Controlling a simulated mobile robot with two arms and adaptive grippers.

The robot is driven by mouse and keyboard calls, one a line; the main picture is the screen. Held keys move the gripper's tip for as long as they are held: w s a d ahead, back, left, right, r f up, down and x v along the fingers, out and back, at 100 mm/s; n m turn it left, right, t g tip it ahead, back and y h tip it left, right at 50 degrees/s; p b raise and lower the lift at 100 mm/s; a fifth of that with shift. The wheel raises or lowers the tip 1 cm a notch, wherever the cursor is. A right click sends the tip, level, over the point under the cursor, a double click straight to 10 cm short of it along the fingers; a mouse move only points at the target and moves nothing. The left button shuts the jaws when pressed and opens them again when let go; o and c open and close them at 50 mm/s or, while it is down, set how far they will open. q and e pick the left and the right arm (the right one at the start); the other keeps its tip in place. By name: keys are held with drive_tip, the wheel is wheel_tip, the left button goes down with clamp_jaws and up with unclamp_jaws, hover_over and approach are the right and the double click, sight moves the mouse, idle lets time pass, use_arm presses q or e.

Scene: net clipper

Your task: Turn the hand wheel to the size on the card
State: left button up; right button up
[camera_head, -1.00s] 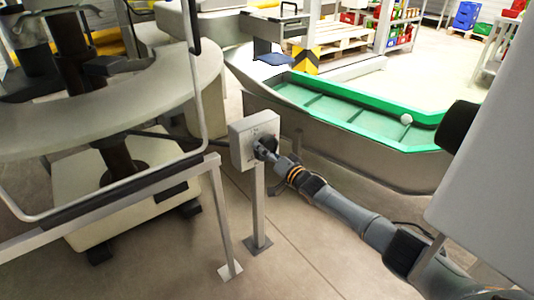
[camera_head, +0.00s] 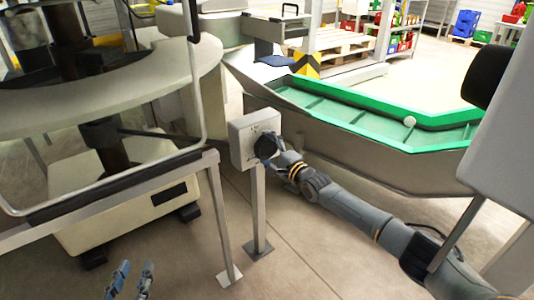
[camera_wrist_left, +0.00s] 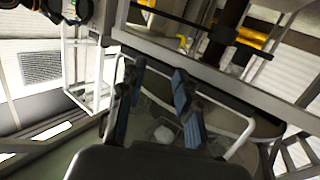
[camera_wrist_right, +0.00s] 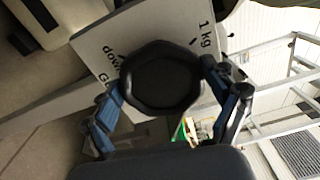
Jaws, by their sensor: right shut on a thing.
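The black hand wheel (camera_wrist_right: 160,80) is on the front of a grey control box (camera_head: 243,145) that stands on a post. My right gripper (camera_head: 275,148) is shut on the wheel, with one finger on each side of its rim in the right wrist view. I cannot make out a pointer position. My left gripper (camera_head: 132,270) is open and empty at the bottom left of the head view; its two fingers (camera_wrist_left: 157,95) also show in the left wrist view. I cannot identify the card.
A metal guard frame (camera_head: 110,182) and round machine table (camera_head: 110,92) stand left of the box. The floor in front of the post is clear.

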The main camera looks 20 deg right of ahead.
use_arm(q)
drive_tip(key=shift+w+d+r+t+h+b, duration=0.1)
drive_tip(key=shift+d+r+t+h+b, duration=0.1)
drive_tip(key=shift+r+t, duration=0.7)
drive_tip(key=shift+w+d+r+t+h+b, duration=0.15)
drive_tip(key=shift+r+t, duration=0.25)
drive_tip(key=shift+r, duration=1)
use_arm(e)
drive_tip(key=shift+f+m, duration=0.15)
drive_tip(key=shift+m, duration=0.55)
use_arm(q)
drive_tip(key=shift+s, duration=0.1)
use_arm(e)
drive_tip(key=o, duration=1)
drive_tip(key=shift+c, duration=0.2)
drive_tip(key=shift+s+d, duration=0.15)
drive_tip(key=shift+s, duration=0.35)
drive_tip(key=v, duration=1.1)
use_arm(q)
drive_tip(key=shift+f, duration=0.1)
